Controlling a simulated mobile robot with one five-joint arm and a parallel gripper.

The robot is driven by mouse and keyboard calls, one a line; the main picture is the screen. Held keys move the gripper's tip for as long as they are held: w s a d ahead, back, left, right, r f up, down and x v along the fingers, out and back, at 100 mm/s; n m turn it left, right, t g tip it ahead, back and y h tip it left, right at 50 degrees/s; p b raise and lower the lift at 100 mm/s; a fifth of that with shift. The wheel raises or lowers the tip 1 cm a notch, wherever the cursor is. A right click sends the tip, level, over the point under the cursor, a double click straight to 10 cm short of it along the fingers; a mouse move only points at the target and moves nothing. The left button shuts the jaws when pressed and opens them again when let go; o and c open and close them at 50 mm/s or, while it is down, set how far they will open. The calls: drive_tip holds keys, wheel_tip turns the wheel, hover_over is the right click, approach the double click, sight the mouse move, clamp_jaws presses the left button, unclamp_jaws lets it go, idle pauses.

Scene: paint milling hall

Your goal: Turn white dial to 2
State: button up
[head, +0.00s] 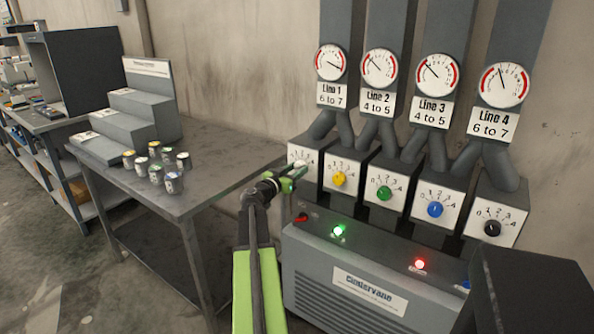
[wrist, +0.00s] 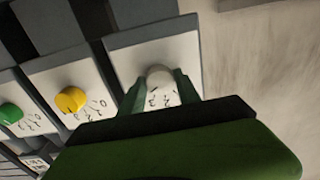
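The white dial (wrist: 160,76) is a round knob on a white panel at the left end of the dial row. In the head view its panel (head: 303,153) is partly covered by my gripper (head: 288,179). In the wrist view my gripper (wrist: 160,86) has its green fingers on either side of the white dial, very close to it. I cannot tell whether both fingers press on it. Some printed scale marks show between the fingers. Which number the dial points at cannot be read.
The yellow dial (head: 339,179), green dial (head: 384,193), blue dial (head: 435,209) and black dial (head: 492,228) stand rightward in the head view. Gauges hang above. A grey table (head: 225,160) with several small cans (head: 155,173) stands left. A lit console (head: 345,262) lies below the dials.

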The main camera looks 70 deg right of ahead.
clamp_jaws()
drive_tip(key=shift+s+d, duration=0.1)
drive_tip(key=shift+n, duration=0.3)
drive_tip(key=n, duration=1.1)
drive_tip(key=shift+s, duration=0.1)
idle(0.5)
